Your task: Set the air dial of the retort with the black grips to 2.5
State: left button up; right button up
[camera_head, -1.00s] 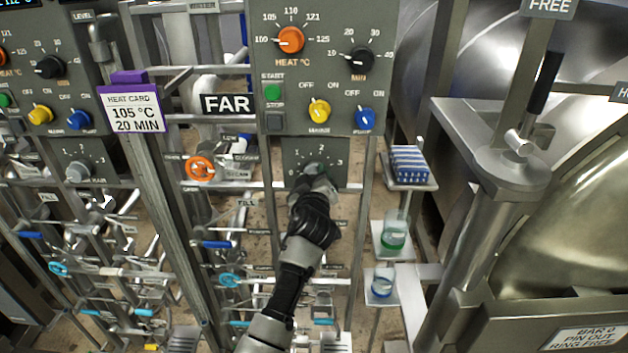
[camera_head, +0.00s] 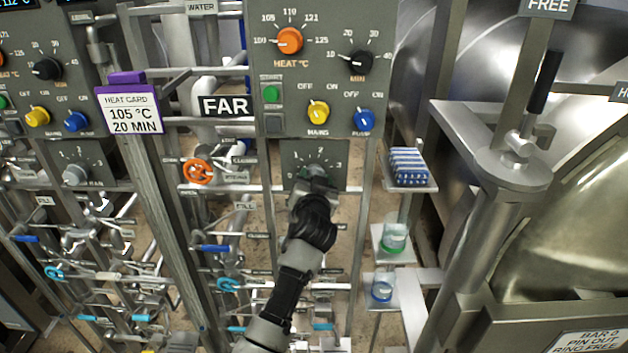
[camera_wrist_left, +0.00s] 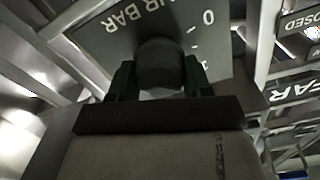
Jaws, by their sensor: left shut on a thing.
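The air dial's plate (camera_head: 331,158) is a small grey panel with marks 1, 2 and 3 showing, below the far control panel in the head view. My left gripper (camera_head: 317,173) reaches up to it from below and is shut on the dial's knob, which it mostly hides. In the left wrist view the dark round knob (camera_wrist_left: 160,64) sits between the two fingers of my left gripper (camera_wrist_left: 160,80), with "AIR BAR" and 0 on the plate behind. The knob's pointer is hidden, so its setting cannot be read. The retort with the black grip (camera_head: 545,80) stands at the right. My right gripper is not in view.
Above the dial is a panel with an orange heat knob (camera_head: 289,40), a black knob (camera_head: 361,63), and yellow (camera_head: 318,112) and blue (camera_head: 363,120) switches. A shelf with a blue-and-white box (camera_head: 408,166) is close right. Another air dial (camera_head: 75,173) is at left.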

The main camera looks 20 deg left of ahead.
pick_arm(q)
jog(key=m, duration=0.3)
jog(key=shift+r+m+p, duration=0.15)
jog(key=shift+m+p, duration=0.2)
jog(key=shift+m, duration=0.05)
jog(key=m+p, duration=0.1)
jog(key=m, duration=0.3)
jog(key=shift+m, duration=0.3)
jog(key=m+p, duration=0.2)
jog(key=m, duration=0.2)
jog(key=shift+d+m+p, duration=0.1)
jog(key=shift+m+p, duration=0.65)
jog(key=shift+m, duration=1.45)
jog(key=o, duration=0.9)
jog(key=shift+w+f, duration=0.15)
jog(key=shift+f, duration=0.15)
